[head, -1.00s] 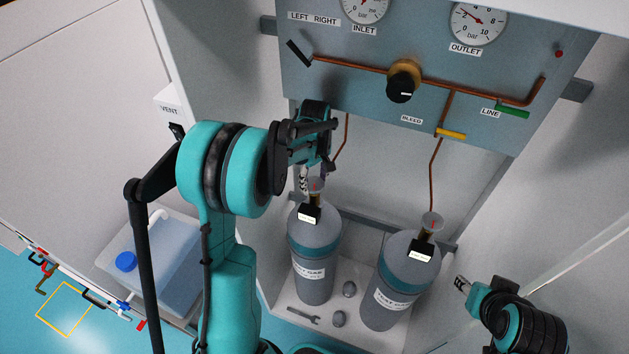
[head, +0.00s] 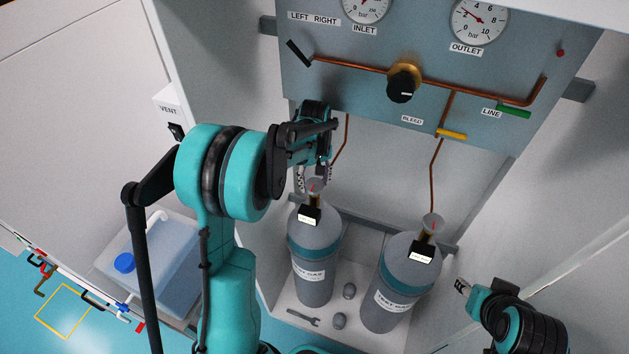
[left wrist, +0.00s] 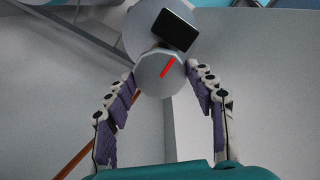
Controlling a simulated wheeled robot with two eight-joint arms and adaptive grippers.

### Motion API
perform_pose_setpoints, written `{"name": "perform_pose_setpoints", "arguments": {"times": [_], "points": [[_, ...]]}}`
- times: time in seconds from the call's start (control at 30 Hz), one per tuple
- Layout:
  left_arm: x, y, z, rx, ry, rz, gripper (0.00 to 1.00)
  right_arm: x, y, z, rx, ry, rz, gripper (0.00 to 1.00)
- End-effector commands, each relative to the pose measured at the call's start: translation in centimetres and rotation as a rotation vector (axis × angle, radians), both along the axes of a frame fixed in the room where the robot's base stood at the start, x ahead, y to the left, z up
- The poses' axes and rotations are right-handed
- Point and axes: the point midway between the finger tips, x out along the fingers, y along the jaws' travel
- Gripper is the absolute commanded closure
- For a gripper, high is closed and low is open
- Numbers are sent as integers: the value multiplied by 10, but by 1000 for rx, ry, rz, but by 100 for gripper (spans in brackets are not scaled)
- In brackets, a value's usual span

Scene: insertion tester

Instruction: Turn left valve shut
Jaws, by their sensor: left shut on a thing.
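The left gas cylinder (head: 314,285) is grey with a teal band and stands upright. Its valve has a pale round knob (head: 315,187) with a red mark on top. In the left wrist view the knob (left wrist: 160,73) sits between the fingertips, its red line slanting up to the right. My left gripper (head: 313,183) reaches down from above and is shut on this knob. A black block with a white label is beside the knob. The right cylinder (head: 386,309) has a similar valve knob (head: 433,222). My right gripper (head: 462,286) is apart from it, low at the right; its opening is too small to judge.
The panel (head: 400,110) above carries gauges, copper pipes, a black regulator knob (head: 401,86) and a yellow bleed handle (head: 452,134). A wrench (head: 304,318) and small grey parts lie on the cabinet floor.

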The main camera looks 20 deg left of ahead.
Motion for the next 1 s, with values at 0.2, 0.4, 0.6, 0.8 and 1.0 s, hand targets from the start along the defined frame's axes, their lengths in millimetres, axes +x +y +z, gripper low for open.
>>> {"name": "perform_pose_setpoints", "arguments": {"times": [0.2,0.4,0.6,0.8,1.0], "points": [[0,0,0,0,0,-1,24,0,0,0,0,0,0,60],[0,0,0,0,0,-1,24,0,0,0,0,0,0,60],[0,0,8,0,0,0,24,0,0,0,0,0,0,60],[0,0,41,0,0,0,24,0,0,0,0,0,0,60],[0,0,68,0,0,-1,24,0,0,0,0,0,0,60]]}}
